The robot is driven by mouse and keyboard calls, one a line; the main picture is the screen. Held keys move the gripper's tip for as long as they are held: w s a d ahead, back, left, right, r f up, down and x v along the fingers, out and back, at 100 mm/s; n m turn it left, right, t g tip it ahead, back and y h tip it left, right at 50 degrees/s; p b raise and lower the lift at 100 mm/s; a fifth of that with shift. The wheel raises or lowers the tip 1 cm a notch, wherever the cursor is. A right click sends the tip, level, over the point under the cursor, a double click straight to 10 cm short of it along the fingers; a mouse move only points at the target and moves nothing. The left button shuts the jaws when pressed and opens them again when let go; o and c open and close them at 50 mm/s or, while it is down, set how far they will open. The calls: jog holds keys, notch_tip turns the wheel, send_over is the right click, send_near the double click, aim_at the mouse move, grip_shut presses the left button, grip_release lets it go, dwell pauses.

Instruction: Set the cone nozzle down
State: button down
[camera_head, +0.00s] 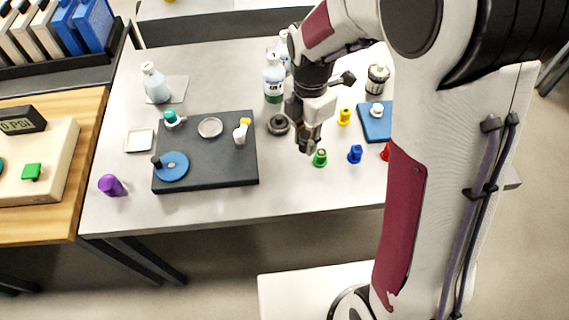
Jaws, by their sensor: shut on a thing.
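My gripper (308,138) hangs over the right half of the light grey table, pointing down. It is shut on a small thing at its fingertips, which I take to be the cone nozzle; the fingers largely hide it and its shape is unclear. Just below and right of the fingertips stands a small green piece (320,158). I cannot tell how high the fingertips are above the table (285,185).
A blue piece (355,154), a yellow piece (344,116) and a partly hidden red piece (385,152) stand nearby. A dark round part (278,125) lies left of my gripper. A dark board (215,170) with several items lies further left. Bottles (273,78) stand behind.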

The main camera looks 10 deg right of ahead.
jog(key=shift+n, duration=0.6)
jog(key=a, duration=0.1)
jog(key=w+a, duration=0.1)
jog(key=a, duration=0.1)
jog(key=a+r, duration=0.1)
jog(key=shift+w+a, duration=0.35)
send_over(285, 165)
jog(key=shift+f, duration=3.15)
jog(key=shift+f, duration=1.9)
jog(key=shift+f, duration=0.15)
